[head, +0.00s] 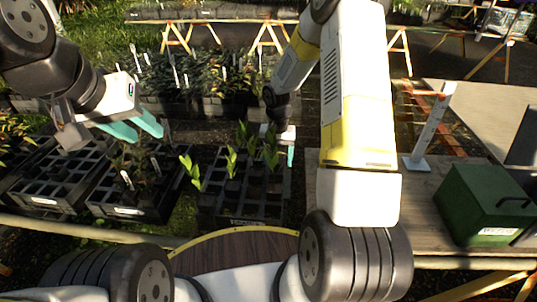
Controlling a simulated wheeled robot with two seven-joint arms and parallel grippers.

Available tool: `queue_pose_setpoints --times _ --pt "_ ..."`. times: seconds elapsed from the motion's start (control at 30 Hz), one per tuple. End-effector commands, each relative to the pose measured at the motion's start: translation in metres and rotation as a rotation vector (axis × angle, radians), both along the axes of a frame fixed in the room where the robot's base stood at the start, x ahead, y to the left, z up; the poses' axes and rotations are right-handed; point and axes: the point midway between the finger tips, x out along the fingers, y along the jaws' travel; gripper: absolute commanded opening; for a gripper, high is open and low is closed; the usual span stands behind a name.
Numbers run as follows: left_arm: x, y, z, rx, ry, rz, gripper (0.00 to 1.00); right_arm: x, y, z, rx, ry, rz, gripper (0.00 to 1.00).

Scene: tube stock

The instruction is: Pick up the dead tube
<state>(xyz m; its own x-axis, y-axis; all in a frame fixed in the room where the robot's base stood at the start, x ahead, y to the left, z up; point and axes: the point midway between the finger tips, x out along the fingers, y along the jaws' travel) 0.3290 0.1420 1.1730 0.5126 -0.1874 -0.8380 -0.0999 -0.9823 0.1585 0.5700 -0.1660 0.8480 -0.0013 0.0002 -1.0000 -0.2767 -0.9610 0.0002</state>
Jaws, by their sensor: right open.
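Black cell trays stand in a row on the bench. The right tray (243,221) holds several bright green seedlings (231,160). The middle tray (127,212) holds darker plants (150,163) and small white labels. I cannot make out which tube is the dead one. My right gripper (288,151) points down over the back right part of the right tray, close to a seedling; the arm partly hides it, and nothing shows held. My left gripper (148,135) is above the left and middle trays, its teal fingers apart and empty.
A green box (486,203) with a dark handle stands on the grey bench at right. A white upright stand (429,130) is behind it. My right arm covers much of the middle right. Dense potted plants (190,78) fill the back.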

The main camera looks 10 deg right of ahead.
Motion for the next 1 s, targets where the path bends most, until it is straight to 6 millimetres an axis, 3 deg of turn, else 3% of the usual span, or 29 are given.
queue_pose_setpoints --times 0.3,0.67,1.0 --pt "0.0 0.0 0.0 0.0 0.0 0.0 0.36 0.0002 -0.0002 -0.0072 0.0 -0.001 0.0 0.7" --pt "0.0 0.0 0.0 0.0 0.0 0.0 0.36 0.0001 -0.0001 -0.0069 0.0 -0.001 0.0 0.0" --pt "0.0 0.0 0.0 0.0 0.0 0.0 0.36 0.0003 0.0 -0.0064 -0.001 -0.002 0.0 0.0"
